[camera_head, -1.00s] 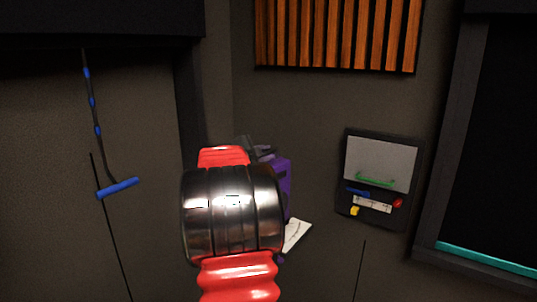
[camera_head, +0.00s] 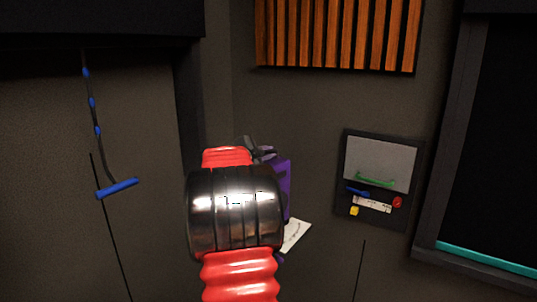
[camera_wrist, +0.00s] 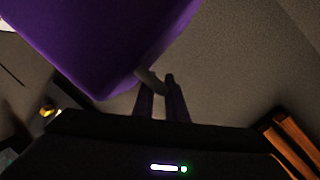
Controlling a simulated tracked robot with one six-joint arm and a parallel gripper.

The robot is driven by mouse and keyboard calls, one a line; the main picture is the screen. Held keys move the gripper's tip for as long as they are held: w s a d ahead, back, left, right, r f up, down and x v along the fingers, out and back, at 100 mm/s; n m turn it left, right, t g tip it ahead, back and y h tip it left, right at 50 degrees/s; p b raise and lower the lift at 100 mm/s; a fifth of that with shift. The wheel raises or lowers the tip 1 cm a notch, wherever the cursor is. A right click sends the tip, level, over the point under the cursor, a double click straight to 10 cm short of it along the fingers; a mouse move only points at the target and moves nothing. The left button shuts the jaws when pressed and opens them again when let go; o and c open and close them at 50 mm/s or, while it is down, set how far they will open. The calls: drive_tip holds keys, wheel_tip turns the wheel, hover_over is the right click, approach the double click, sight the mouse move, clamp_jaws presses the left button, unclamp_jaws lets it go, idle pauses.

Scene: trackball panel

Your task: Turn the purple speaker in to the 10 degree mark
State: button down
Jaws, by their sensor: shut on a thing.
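The purple speaker (camera_head: 284,180) shows in the head view just behind my arm, mostly hidden by it. In the wrist view the speaker (camera_wrist: 95,40) fills the upper left as a large purple block. My gripper (camera_wrist: 160,84) is shut on the speaker's edge or a small part at its lower corner; the exact contact is dark and hard to make out. In the head view part of my gripper (camera_head: 262,152) shows above the red arm section. A white card with a curved scale (camera_head: 296,235) lies below right of the speaker; its marks are too small to read.
A wall panel (camera_head: 376,180) with a grey screen, a green handle and small coloured controls is to the right. Orange slats (camera_head: 337,35) are above. A blue T-handle (camera_head: 117,188) hangs on a cord at left. A dark framed opening is far right.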

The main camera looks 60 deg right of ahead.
drive_tip(key=shift+n+t, duration=0.3)
drive_tip(key=shift+t, duration=0.1)
drive_tip(key=c, duration=2.1)
unclamp_jaws()
drive_tip(key=v, duration=1.3)
drive_tip(key=shift+w+a, duration=0.1)
drive_tip(key=shift+a, duration=0.25)
